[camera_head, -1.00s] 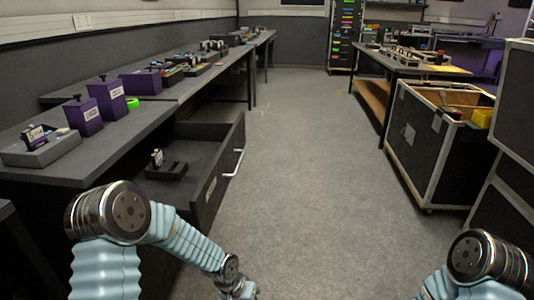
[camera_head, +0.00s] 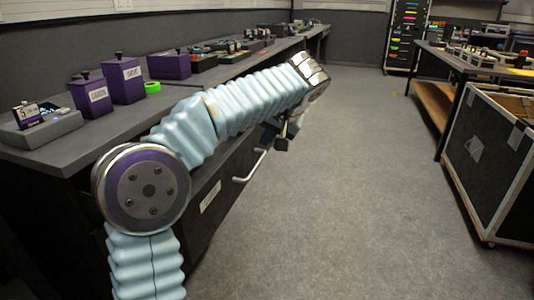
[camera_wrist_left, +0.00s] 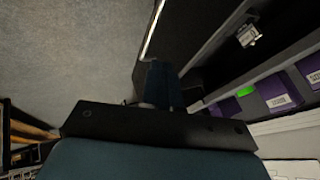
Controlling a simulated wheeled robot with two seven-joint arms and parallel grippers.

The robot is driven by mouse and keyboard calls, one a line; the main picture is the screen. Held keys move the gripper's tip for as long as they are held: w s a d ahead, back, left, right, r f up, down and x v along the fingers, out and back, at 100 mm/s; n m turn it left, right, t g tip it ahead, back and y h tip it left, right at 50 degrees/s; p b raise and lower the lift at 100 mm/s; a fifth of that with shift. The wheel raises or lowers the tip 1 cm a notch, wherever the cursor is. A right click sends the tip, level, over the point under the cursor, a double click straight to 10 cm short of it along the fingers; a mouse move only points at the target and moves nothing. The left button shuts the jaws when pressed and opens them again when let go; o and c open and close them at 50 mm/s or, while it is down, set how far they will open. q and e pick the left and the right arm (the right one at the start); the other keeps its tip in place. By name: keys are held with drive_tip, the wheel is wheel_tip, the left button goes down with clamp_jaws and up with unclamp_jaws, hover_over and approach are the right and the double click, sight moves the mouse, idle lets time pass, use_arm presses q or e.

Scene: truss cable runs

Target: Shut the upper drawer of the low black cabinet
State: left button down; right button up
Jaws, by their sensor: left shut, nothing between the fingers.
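The upper drawer (camera_head: 218,190) of the low black cabinet stands out into the aisle, with a silver bar handle (camera_head: 250,166) and a white label on its front. My left arm crosses over it and hides most of its inside. In the left wrist view the drawer (camera_wrist_left: 190,30) shows open, with a small device (camera_wrist_left: 248,36) inside. My left gripper (camera_head: 282,142) is shut and empty, pointing down near the far end of the drawer front, close to the handle. I cannot tell whether it touches the drawer. My right gripper is not in view.
The grey worktop above the drawer holds purple boxes (camera_head: 123,82), a green ring (camera_head: 152,87) and a grey tray (camera_head: 42,127). A black wheeled case (camera_head: 490,160) stands on the right. The floor between is clear.

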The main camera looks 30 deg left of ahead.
use_arm(q)
drive_tip(key=b, duration=0.1)
approach(248, 161)
drive_tip(key=x, duration=0.5)
drive_tip(key=shift+d, duration=0.15)
drive_tip(key=s+a+p, duration=0.1)
drive_tip(key=s+a, duration=0.1)
drive_tip(key=a, duration=0.6)
drive_tip(key=s+a+p, duration=0.1)
drive_tip(key=a+p, duration=0.1)
drive_tip(key=a, duration=0.6)
drive_tip(key=s+a+p, duration=0.2)
drive_tip(key=a, duration=0.6)
drive_tip(key=shift+s+a, duration=0.15)
drive_tip(key=shift+s, duration=0.2)
drive_tip(key=shift+r, duration=0.15)
